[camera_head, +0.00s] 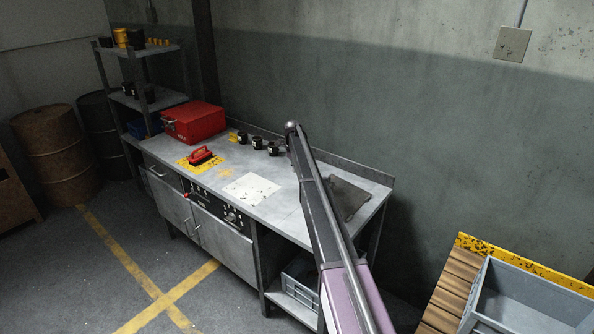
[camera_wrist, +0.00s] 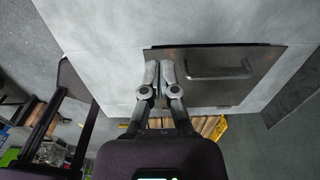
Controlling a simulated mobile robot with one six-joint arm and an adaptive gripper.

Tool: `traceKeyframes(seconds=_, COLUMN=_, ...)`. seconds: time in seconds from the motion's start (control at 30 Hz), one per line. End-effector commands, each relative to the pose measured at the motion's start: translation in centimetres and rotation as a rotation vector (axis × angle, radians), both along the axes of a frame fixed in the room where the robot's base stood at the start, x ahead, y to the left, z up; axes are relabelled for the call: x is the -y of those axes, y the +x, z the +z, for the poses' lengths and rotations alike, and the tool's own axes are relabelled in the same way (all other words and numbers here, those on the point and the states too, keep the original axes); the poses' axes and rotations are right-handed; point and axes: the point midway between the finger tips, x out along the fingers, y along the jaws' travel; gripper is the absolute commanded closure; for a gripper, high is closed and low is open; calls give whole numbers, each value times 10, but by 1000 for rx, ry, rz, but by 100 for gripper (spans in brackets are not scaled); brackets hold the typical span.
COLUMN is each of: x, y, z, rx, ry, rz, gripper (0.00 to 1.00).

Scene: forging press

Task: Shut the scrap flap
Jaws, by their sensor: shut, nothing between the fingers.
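The scrap flap appears to be the dark metal plate (camera_head: 350,197) in the right end of the bench top, partly hidden behind my arm in the head view. In the wrist view the plate (camera_wrist: 210,93) shows a bar handle (camera_wrist: 222,76). It looks flat or nearly flat with the bench top; I cannot tell whether it is fully down. My gripper (camera_wrist: 159,66) is shut and empty, its fingertips over the plate's left edge, left of the handle. I cannot tell whether they touch it. The gripper cannot be made out in the head view.
The steel bench (camera_head: 285,212) holds a red toolbox (camera_head: 195,122), a red-handled item (camera_head: 200,156), several black cups (camera_head: 257,143) and a pale sheet (camera_head: 251,187). A grey crate (camera_head: 535,300) stands on a wooden pallet at right. A wall is behind; floor in front is clear.

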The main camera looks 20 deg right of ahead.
Motion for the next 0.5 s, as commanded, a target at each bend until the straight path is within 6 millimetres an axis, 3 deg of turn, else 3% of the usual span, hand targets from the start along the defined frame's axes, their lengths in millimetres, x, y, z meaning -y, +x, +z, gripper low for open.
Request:
traceKeyframes(seconds=0.13, x=-4, y=5, z=9, rx=0, ry=0, rz=0, gripper=100)
traceKeyframes(seconds=0.5, x=-6, y=7, z=11, rx=0, ry=0, rz=0, gripper=100)
